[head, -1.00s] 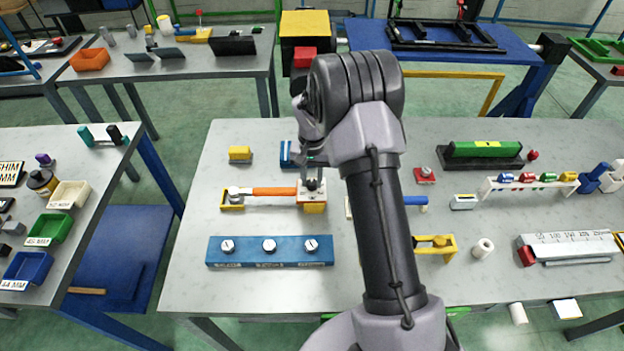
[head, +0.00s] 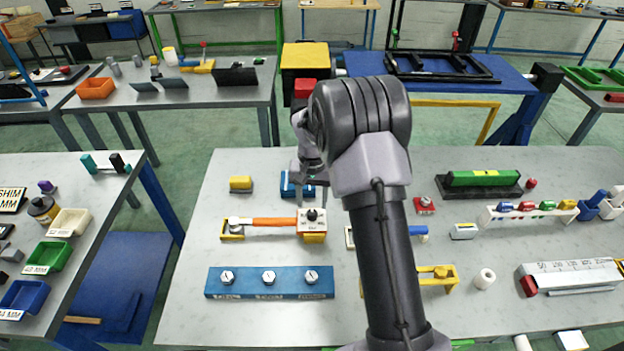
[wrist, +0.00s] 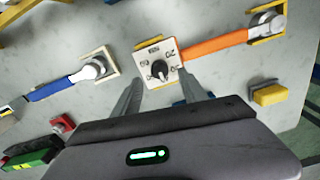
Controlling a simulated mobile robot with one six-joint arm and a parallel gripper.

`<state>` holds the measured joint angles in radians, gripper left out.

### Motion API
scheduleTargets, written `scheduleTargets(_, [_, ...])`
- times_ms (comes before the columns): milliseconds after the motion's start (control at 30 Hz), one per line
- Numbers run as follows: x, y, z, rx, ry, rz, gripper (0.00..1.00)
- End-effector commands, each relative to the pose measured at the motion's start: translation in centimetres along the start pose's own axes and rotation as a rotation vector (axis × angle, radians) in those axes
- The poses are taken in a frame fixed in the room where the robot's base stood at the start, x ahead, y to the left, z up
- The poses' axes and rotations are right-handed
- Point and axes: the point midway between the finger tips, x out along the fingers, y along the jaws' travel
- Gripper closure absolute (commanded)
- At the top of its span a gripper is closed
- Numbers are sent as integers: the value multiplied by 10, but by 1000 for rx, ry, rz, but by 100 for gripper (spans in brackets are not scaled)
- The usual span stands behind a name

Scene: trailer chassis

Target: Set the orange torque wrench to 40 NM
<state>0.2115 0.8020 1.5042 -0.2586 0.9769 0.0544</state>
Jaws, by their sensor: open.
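The orange torque wrench (head: 272,222) lies on the grey table, its handle running into a white-faced dial block (head: 312,228) on a yellow base. In the wrist view the orange handle (wrist: 215,43) is at upper right. The dial's black knob (wrist: 160,70) sits mid-face, with numbers around it; the small print and exact setting are not clear. My gripper (wrist: 160,93) is open and empty, its fingers either side of the block's lower edge in the picture and apart from the knob. In the head view my gripper (head: 308,184) is just above and behind the dial.
A blue-handled wrench (wrist: 55,88) lies beside the dial block. A blue rail with several white knobs (head: 269,283) is in front. A yellow block (head: 240,184) and a blue holder (head: 290,186) stand behind. The table between them is clear.

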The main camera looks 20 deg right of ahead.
Motion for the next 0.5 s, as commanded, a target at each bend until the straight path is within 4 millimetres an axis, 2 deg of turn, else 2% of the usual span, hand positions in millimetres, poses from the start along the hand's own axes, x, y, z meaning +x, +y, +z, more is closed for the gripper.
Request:
scheduleTargets(33, [-22,0,-1,1,5,-2,50])
scheduleTargets(200, [-79,0,-1,2,4,-2,50])
scheduleTargets(333, [-111,0,-1,1,3,-2,50])
scheduleTargets(500, [-129,0,0,1,1,0,50])
